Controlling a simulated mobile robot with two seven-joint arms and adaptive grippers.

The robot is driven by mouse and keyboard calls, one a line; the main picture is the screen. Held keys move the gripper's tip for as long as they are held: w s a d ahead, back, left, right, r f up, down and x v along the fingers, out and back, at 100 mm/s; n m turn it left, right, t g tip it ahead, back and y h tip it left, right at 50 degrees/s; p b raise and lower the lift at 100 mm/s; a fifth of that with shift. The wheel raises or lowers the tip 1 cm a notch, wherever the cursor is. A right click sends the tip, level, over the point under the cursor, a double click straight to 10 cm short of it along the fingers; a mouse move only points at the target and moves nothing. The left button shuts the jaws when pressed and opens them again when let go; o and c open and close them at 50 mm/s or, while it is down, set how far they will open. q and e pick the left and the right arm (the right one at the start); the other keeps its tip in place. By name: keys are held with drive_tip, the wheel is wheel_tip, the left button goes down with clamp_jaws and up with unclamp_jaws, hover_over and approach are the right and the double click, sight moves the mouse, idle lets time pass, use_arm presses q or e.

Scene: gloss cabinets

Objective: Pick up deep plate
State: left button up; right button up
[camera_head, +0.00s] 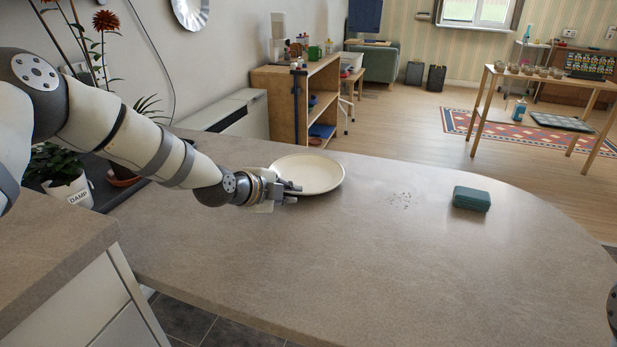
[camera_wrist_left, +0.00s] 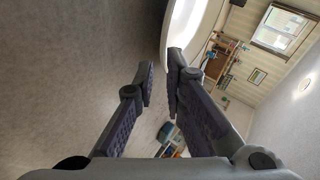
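The deep plate (camera_head: 312,173) is a round cream-white dish lying upright on the countertop. My left gripper (camera_head: 292,191) is at the plate's near-left rim, low over the counter. In the left wrist view my two fingers (camera_wrist_left: 161,82) are apart, with a gap between their tips. The plate (camera_wrist_left: 184,25) shows just ahead of them, its edge lined up with the gap and partly hidden by the right-hand finger. I cannot tell whether a finger touches the rim. My right gripper is not in view.
The countertop (camera_head: 370,265) is mostly clear. A potted plant (camera_head: 68,185) stands at the left. A wooden shelf (camera_head: 290,85) stands behind the counter.

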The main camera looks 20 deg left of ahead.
sight(303, 193)
use_arm(q)
drive_tip(key=b+x, duration=0.1)
drive_tip(key=x, duration=0.5)
drive_tip(key=shift+s, duration=0.1)
drive_tip(key=shift+r, duration=0.2)
clamp_jaws()
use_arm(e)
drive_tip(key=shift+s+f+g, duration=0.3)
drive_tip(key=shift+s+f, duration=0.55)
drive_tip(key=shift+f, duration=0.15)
